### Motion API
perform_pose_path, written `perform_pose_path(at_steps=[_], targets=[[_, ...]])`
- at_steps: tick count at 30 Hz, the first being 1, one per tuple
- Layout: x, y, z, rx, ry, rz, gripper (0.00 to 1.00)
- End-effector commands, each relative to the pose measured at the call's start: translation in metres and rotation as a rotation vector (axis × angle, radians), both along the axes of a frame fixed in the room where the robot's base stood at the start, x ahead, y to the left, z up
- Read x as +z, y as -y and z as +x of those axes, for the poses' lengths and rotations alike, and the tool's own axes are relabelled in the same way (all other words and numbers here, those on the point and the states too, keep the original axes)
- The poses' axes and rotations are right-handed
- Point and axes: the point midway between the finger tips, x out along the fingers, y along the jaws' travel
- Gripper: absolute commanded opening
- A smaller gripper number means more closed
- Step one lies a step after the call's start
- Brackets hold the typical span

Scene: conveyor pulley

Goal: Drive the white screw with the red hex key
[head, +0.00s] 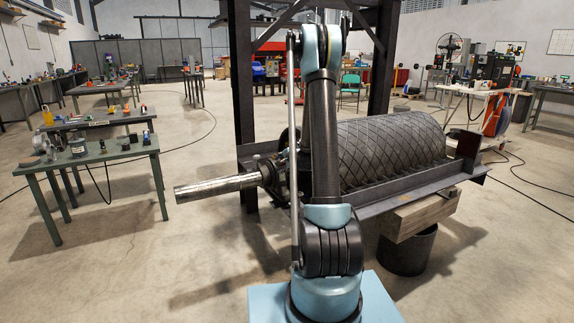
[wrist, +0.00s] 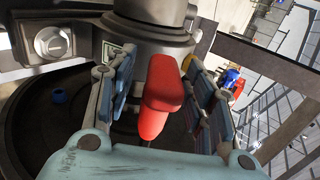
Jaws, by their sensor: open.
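The red hex key (wrist: 162,95) is in the middle of the wrist view, its thick red part between the fingers of my gripper (wrist: 160,66). The fingers stand apart, one on each side of it. I cannot tell whether either pad touches it. The far end of the key is hidden against the grey cylindrical housing (wrist: 150,30). I cannot make out the white screw in either view; a pale hex-headed bolt (wrist: 52,41) sits at the upper left of the wrist view. In the head view the gripper is hidden by my arm.
The ridged pulley drum (head: 385,148) lies on a steel frame (head: 400,200), its bare shaft (head: 218,187) sticking out left. Benches (head: 100,153) stand left; floor between is clear.

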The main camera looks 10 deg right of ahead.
Motion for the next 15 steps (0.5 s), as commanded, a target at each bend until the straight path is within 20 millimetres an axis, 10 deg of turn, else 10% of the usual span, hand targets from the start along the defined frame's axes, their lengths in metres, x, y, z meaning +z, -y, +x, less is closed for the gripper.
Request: perform_pose_path(at_steps=[15], targets=[[0.009, 0.005, -0.013, -0.001, 0.000, -0.001, 0.48]])
